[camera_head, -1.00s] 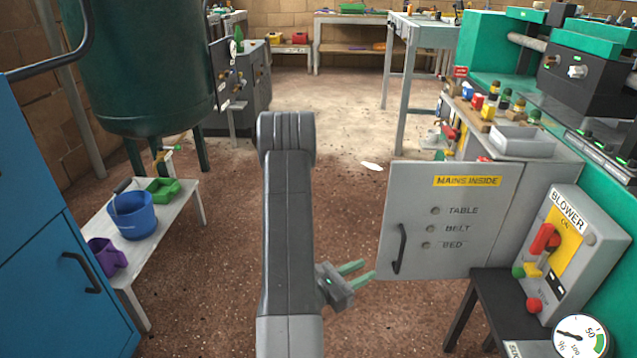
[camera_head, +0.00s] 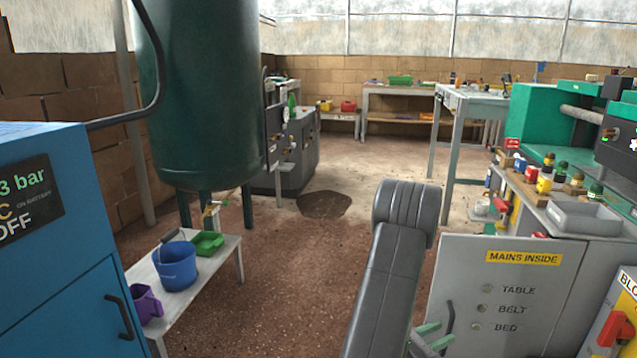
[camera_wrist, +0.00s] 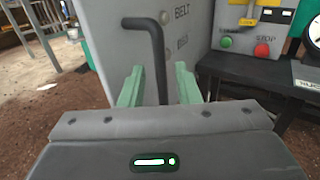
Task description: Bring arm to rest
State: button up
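My gripper (camera_head: 428,340) is at the bottom of the head view, in front of the grey mains cabinet door (camera_head: 540,262).
A low bench (camera_head: 222,268) with a blue bucket (camera_head: 175,266), a green tray (camera_head: 207,243) and a purple jug (camera_head: 146,304) stands at the left. A blue cabinet (camera_head: 70,290) is nearer. A green tank (camera_head: 200,95) stands behind. The brown floor between is clear.

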aim_at(447, 332)
jog(key=shift+x, duration=1.8)
jog(key=shift+s+f+b, duration=0.1)
jog(key=shift+b, duration=0.2)
